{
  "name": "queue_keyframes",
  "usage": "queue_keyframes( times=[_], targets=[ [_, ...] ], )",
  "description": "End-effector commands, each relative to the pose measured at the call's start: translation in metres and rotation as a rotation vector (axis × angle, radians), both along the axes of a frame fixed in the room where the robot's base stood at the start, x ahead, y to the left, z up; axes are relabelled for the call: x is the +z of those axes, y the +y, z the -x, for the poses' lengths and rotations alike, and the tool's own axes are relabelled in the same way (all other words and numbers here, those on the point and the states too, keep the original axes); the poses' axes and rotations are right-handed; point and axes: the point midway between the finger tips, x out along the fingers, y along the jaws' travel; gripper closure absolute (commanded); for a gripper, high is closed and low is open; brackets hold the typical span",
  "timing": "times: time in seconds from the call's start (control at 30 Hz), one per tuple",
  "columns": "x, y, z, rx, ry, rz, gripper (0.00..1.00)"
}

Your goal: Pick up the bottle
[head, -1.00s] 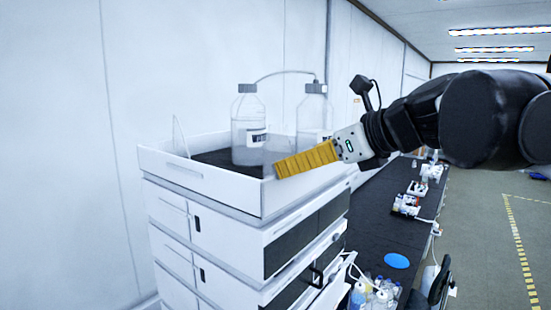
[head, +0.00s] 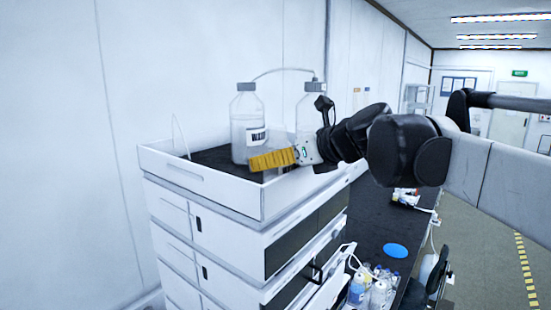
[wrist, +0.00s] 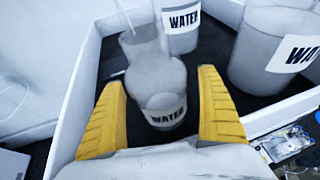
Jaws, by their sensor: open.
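A small translucent bottle with a WATER label (wrist: 165,105) stands on the dark tray floor, between the fingers of my gripper (wrist: 162,80) in the wrist view. My gripper (head: 256,162) is open, its two yellow fingers apart on either side of the bottle. In the head view it reaches in from the right over the tray's front wall and largely hides this small bottle. A larger WATER bottle (head: 246,122) stands just past the fingertips, also at the top of the wrist view (wrist: 180,28). Another large one (head: 309,98) stands farther back, at right in the wrist view (wrist: 280,50).
The white-walled tray (head: 185,178) tops a white instrument stack (head: 210,245). A thin tube (head: 283,70) links the large bottles' caps. A black bench (head: 372,225) with a blue disc (head: 395,251) and several small bottles lies to the right and lower.

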Motion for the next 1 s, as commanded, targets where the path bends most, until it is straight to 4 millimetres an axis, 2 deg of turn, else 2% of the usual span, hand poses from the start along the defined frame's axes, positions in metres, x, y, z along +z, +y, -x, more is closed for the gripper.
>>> queue_keyframes(
  times=[0.17, 0.2, 0.27, 0.3, 0.4, 0.77, 0.87, 1.0],
  targets=[
    [-0.001, 0.0, 0.0, -0.001, 0.0, 0.0, 0.13],
    [-0.001, 0.0, 0.0, -0.001, 0.0, 0.0, 0.19],
    [-0.001, 0.0, 0.0, -0.001, 0.0, 0.0, 0.37],
    [-0.001, 0.0, 0.0, -0.001, -0.001, 0.001, 0.49],
    [-0.001, 0.0, 0.0, -0.001, -0.001, 0.001, 0.78],
    [0.003, 0.0, 0.0, -0.001, -0.001, 0.001, 0.78],
    [0.01, 0.0, 0.0, -0.001, -0.001, 0.001, 0.78],
    [0.034, 0.0, 0.0, -0.001, -0.001, 0.001, 0.78]
  ],
)
